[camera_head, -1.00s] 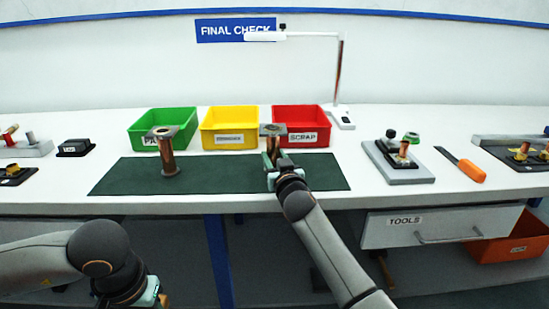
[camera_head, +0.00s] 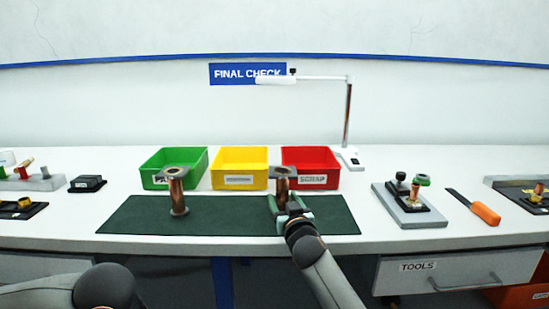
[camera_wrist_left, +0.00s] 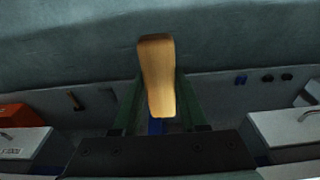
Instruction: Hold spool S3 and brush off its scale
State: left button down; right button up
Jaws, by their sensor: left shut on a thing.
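Two copper spools with grey square top flanges stand upright on the dark green mat (camera_head: 230,222) in the head view. The left spool (camera_head: 178,196) stands alone. The right spool (camera_head: 283,187) is between the fingers of my right gripper (camera_head: 287,207), which reaches in from the front. I cannot tell whether those fingers press on it. No S3 mark or scale is legible on either spool. In the left wrist view my left gripper (camera_wrist_left: 156,112) is shut on a wooden handle (camera_wrist_left: 157,75), probably the brush's. Its bristles are not visible. The head view shows only part of my left arm.
Green (camera_head: 150,182), yellow (camera_head: 218,180) and red (camera_head: 330,180) bins stand behind the mat. A grey fixture (camera_head: 410,215) and an orange-handled tool (camera_head: 485,213) lie right. The mat between the spools is clear.

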jog(key=shift+o, duration=0.8)
